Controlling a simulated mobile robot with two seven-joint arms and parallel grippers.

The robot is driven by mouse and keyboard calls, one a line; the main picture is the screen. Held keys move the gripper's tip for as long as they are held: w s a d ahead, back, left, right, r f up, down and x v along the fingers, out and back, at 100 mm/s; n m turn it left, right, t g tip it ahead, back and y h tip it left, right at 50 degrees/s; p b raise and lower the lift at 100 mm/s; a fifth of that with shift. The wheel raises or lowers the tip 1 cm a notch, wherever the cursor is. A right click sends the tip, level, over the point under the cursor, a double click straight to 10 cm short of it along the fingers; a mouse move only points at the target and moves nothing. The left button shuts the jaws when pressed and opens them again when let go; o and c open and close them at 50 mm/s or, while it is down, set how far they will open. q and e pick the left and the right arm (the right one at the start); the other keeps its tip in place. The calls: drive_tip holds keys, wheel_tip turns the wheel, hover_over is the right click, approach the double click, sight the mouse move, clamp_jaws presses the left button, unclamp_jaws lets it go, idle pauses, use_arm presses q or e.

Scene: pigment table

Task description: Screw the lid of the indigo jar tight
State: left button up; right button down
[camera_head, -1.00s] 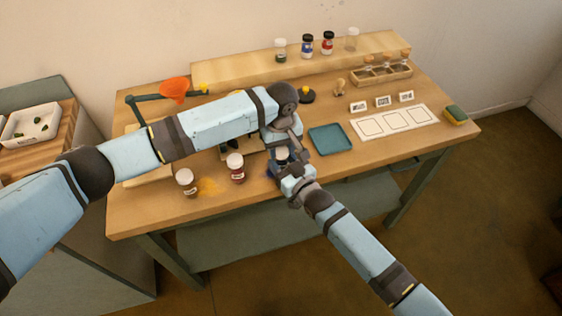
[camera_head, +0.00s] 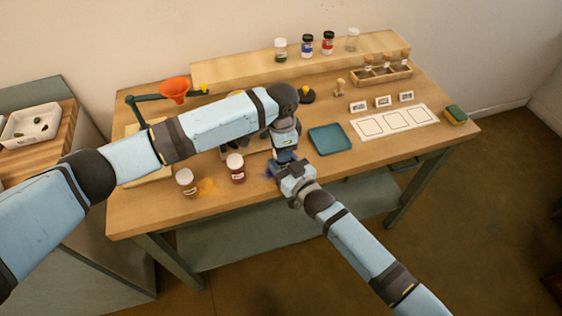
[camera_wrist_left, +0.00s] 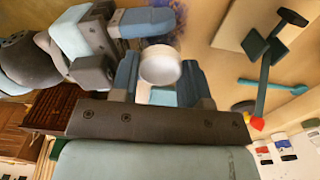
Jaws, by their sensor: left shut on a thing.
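A round white lid (camera_wrist_left: 160,66) shows in the left wrist view between the two blue fingers of my left gripper (camera_wrist_left: 160,84). My left gripper is shut on it. The jar body under the lid is hidden. In the head view my left gripper (camera_head: 284,156) points down at the table's front edge, and the lid is hidden there. My right gripper (camera_head: 290,170) is right against it, low at the jar's place. It also shows in the left wrist view (camera_wrist_left: 147,22), close to the lid. Whether its fingers close on the jar is hidden.
Two white-lidded jars, one brown (camera_head: 187,184) and one red (camera_head: 237,170), stand left near the front edge, by orange powder (camera_head: 207,187). A blue stain (camera_head: 268,171) lies by the grippers. A teal tray (camera_head: 330,139) is to the right. Several jars stand on the back shelf (camera_head: 240,69).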

use_arm(q)
drive_tip(key=m, duration=0.8)
drive_tip(key=o, duration=1)
drive_tip(key=shift+r, duration=2.25)
drive_tip(key=shift+c, duration=0.4)
